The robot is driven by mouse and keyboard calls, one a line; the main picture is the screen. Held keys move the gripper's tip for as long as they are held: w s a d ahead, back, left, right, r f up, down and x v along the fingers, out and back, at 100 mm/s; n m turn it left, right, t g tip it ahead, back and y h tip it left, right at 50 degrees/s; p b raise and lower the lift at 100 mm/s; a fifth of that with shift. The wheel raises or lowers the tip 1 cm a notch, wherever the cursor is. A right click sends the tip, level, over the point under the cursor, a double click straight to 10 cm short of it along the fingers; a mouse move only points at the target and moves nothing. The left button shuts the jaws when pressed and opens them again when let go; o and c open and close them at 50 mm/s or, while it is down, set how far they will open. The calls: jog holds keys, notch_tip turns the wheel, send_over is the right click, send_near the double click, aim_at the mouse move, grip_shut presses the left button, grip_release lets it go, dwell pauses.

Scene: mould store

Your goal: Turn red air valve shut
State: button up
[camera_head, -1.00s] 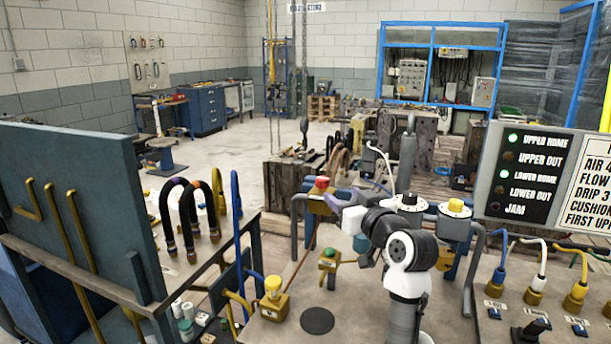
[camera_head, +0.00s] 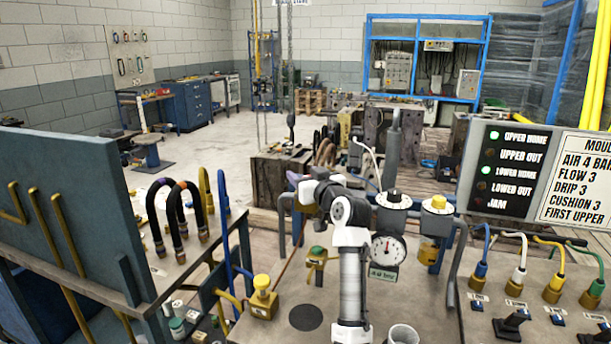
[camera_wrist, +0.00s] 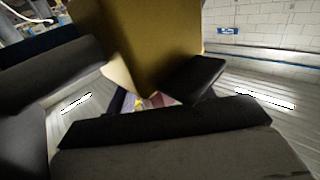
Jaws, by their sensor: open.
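The red valve does not show clearly in the head view. My arm (camera_head: 352,230) reaches up and bends left across the spot behind the bench where a red-topped fitting stood. In the wrist view, a brass-yellow block (camera_wrist: 160,40) fills the upper middle, very close to my gripper (camera_wrist: 145,78). Dark finger parts lie to its left, right and below. The gripper is open. I cannot tell whether the block belongs to the red valve, or whether a finger touches it. A round white pressure gauge (camera_head: 387,249) stands just right of my arm.
A yellow-capped fitting (camera_head: 262,290) and a green-topped valve (camera_head: 317,256) stand left of my arm. A yellow-topped unit (camera_head: 437,205) is right of the gauge. The status panel (camera_head: 510,170) and coloured hoses fill the right. A blue rack (camera_head: 80,210) stands at the left.

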jog(key=c, duration=1)
